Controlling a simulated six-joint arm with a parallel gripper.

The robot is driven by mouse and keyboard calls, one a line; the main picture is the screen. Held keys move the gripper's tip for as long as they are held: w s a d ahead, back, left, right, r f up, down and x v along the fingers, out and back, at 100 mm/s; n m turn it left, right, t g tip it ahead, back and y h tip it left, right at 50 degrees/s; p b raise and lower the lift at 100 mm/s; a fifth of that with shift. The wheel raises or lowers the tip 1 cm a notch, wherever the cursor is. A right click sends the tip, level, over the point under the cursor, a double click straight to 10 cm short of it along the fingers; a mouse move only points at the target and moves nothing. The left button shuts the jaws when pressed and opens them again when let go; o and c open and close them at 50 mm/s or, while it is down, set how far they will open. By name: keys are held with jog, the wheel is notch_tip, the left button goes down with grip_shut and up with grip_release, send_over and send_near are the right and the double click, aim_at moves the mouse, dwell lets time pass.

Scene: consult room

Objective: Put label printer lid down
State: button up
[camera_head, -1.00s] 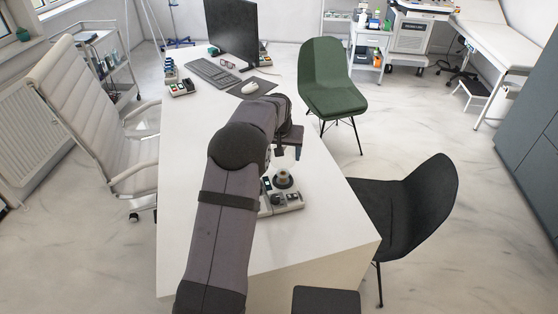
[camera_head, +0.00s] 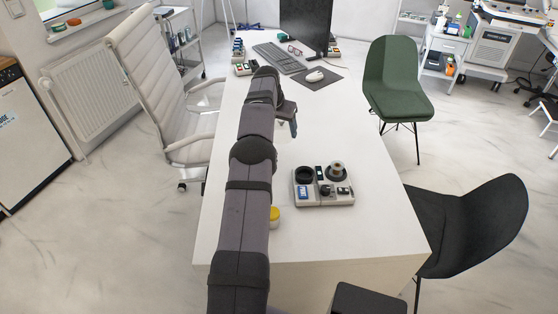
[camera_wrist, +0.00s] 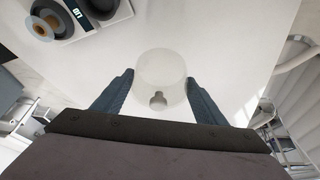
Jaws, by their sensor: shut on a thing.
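My gripper (camera_wrist: 158,92) is shut on a pale, translucent round lid (camera_wrist: 160,68), which sits between its two fingers in the wrist view. A small grey keyhole-shaped mark shows on it. White desk surface lies behind the lid; I cannot tell whether they touch. In the head view my gripper (camera_head: 287,120) is over the desk, beyond the label printer, and the lid is hard to make out. The label printer (camera_head: 322,190) stands on the desk with its round black parts and a spool uncovered. Part of it shows at top left of the wrist view (camera_wrist: 82,20).
The white desk (camera_head: 370,215) is bare around my gripper. A keyboard (camera_head: 278,58), mouse (camera_head: 315,76) and monitor (camera_head: 305,28) stand at its far end. A yellow-topped item (camera_head: 274,216) is beside my arm. Chairs flank the desk.

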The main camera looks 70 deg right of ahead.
jog(key=shift+w, duration=0.4)
jog(key=shift+f+p, duration=0.75)
jog(key=shift+f, duration=4.3)
jog(key=shift+f, duration=0.1)
jog(key=o, duration=1)
jog(key=shift+o, duration=0.2)
jog(key=shift+a+r, duration=0.2)
jog(key=shift+r, duration=0.4)
jog(key=b+v, duration=0.2)
jog(key=v, duration=0.9)
jog(key=shift+w+a, duration=0.1)
jog(key=shift+a, duration=0.1)
